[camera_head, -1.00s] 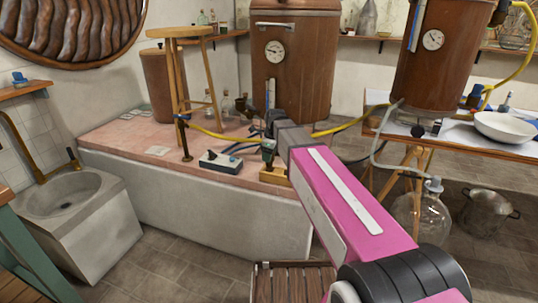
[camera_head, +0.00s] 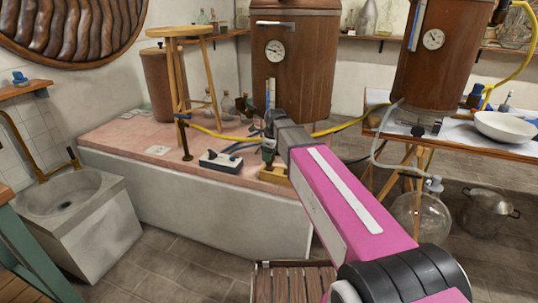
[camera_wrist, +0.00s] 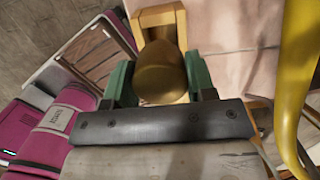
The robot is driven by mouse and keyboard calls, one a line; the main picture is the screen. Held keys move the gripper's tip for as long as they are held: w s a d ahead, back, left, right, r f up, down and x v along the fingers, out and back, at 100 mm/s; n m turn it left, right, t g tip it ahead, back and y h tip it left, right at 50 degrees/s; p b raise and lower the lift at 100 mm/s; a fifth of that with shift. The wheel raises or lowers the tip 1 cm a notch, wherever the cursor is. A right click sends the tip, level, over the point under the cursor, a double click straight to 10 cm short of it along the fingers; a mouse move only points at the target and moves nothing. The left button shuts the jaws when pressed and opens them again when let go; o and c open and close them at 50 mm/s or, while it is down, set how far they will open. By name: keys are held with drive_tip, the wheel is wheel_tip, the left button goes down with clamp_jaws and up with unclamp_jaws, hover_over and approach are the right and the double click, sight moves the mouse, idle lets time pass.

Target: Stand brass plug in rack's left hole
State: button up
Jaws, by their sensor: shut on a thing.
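My gripper (camera_wrist: 160,78) has its green fingers closed on the brass plug (camera_wrist: 163,66), which shows as a rounded brass body between them in the wrist view. The pale wooden rack (camera_wrist: 153,16) is just beyond and around the plug there; its holes are hidden. I cannot tell whether the plug's lower end is in a hole or above the rack. In the head view my gripper (camera_head: 268,150) is directly above the small rack (camera_head: 272,174) near the bench's front edge, and the plug is hard to make out.
A wooden stool (camera_head: 182,88) stands farther left. A yellow hose (camera_wrist: 294,85) passes close to my gripper's right. A copper boiler (camera_head: 293,75) stands behind.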

drive_tip(key=shift+f, duration=2.25)
idle(4.4)
drive_tip(key=o, duration=1.1)
drive_tip(key=shift+c, duration=0.2)
drive_tip(key=shift+r, duration=0.1)
